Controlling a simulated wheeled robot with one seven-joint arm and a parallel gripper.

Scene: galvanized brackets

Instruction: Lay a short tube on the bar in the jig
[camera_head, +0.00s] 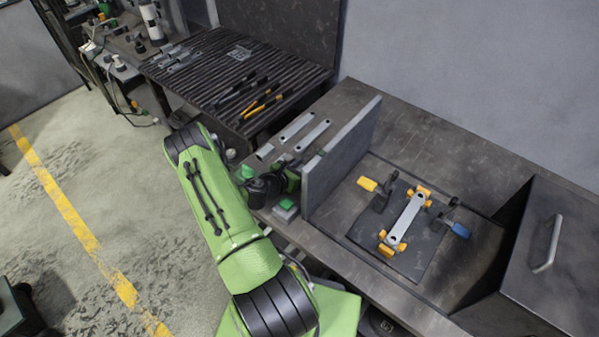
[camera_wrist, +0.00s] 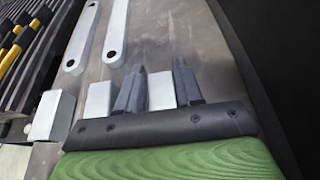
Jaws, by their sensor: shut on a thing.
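The jig (camera_head: 365,235) is a dark plate on the bench with orange stops. A flat grey bar (camera_head: 405,217) with a hole at each end lies in it, and its top looks bare. My gripper (camera_wrist: 160,84) is on the left side of the upright panel, away from the jig. In the wrist view its two dark fingers are shut on a short tube (camera_wrist: 161,92), a light grey block shape between them. I cannot tell whether this tube is clear of the bench. Two other short tubes, one nearer (camera_wrist: 98,105) and one farther left (camera_wrist: 53,116), lie to the left of the fingers.
A tall grey panel (camera_head: 345,160) stands between my gripper and the jig. Clamps with a yellow handle (camera_head: 367,184) and a blue handle (camera_head: 460,230) flank the bar. Two spare bars (camera_wrist: 115,38) (camera_wrist: 82,36) lie beyond the tubes. A metal box with a handle (camera_head: 547,245) is at right.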

